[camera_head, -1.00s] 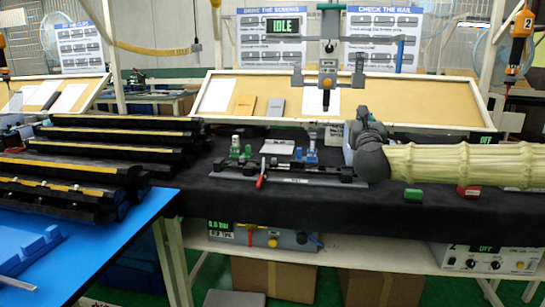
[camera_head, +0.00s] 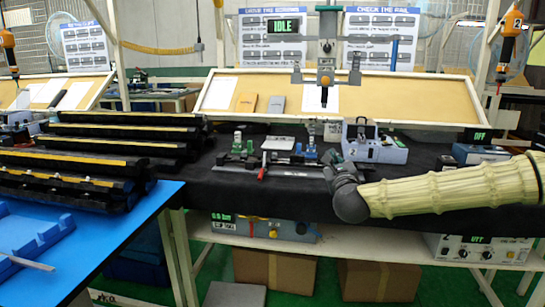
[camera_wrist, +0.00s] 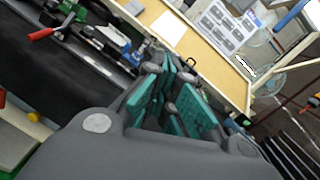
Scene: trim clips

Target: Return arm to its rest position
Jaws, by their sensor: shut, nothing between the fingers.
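My arm, in a ribbed cream sleeve, comes in from the right edge in the head view. My gripper (camera_head: 334,165) is at its dark end, over the front part of the black-covered bench (camera_head: 280,205). In the wrist view my gripper (camera_wrist: 170,92) shows its green finger pads close together with nothing held. In the head view it is just right of the clip fixture (camera_head: 265,165) and in front of a grey-blue device (camera_head: 375,145). Whether it touches anything is hard to tell.
Dark trim rails (camera_head: 100,150) are stacked at left, near a blue table (camera_head: 100,230). A shelf below holds control boxes (camera_head: 262,228). The fixture's red-handled lever (camera_wrist: 45,33) shows in the wrist view.

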